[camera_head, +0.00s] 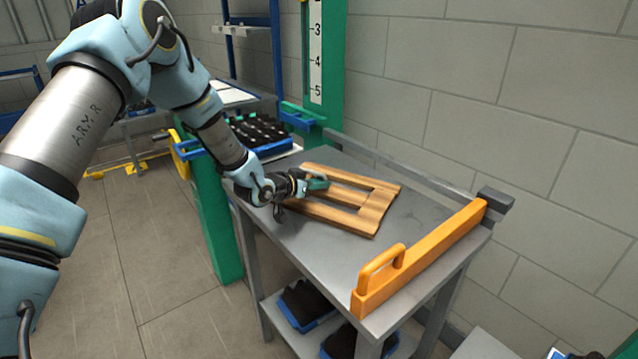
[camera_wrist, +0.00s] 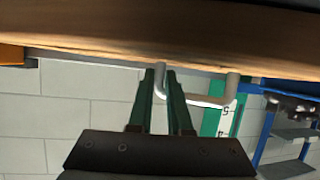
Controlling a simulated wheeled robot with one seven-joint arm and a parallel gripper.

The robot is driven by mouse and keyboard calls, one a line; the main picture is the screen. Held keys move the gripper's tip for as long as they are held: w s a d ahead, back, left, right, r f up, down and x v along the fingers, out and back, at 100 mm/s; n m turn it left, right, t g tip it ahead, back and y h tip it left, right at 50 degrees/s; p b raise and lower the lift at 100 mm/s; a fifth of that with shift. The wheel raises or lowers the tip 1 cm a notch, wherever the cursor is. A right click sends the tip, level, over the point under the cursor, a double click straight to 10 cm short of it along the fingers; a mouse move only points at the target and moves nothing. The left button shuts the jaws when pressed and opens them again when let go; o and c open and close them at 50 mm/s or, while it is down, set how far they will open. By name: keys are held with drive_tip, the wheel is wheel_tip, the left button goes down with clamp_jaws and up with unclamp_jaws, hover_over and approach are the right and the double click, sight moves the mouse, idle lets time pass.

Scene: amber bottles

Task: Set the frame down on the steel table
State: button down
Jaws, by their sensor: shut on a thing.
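The wooden frame (camera_head: 372,212), brown with long openings, is flat over the steel table (camera_head: 330,255). I cannot tell whether it touches the top or hangs slightly above it. My gripper (camera_head: 318,184) is at the frame's left side, with its green fingers shut. In the wrist view, the frame's edge (camera_wrist: 150,30) crosses the top of the picture, and a grey bent handle (camera_wrist: 215,101) sticks out from it. My fingers (camera_wrist: 160,80) are close together on one end of this handle. The frame's underside contact is hidden.
An orange rail with a handle (camera_head: 425,262) runs along the table's right end. A grey rail (camera_head: 400,172) edges the wall side. A green post (camera_head: 325,65) and a tray of black items (camera_head: 258,132) stand beyond.

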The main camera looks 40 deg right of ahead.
drive_tip(key=c, duration=1.3)
unclamp_jaws()
drive_tip(key=shift+f, duration=0.15)
drive_tip(key=o, duration=0.5)
drive_tip(key=shift+c, duration=0.2)
drive_tip(key=shift+r, duration=0.25)
drive_tip(key=b+v, duration=0.3)
drive_tip(key=v, duration=0.9)
drive_tip(key=shift+f+b, duration=0.1)
drive_tip(key=shift+b, duration=0.3)
drive_tip(key=shift+a, duration=0.1)
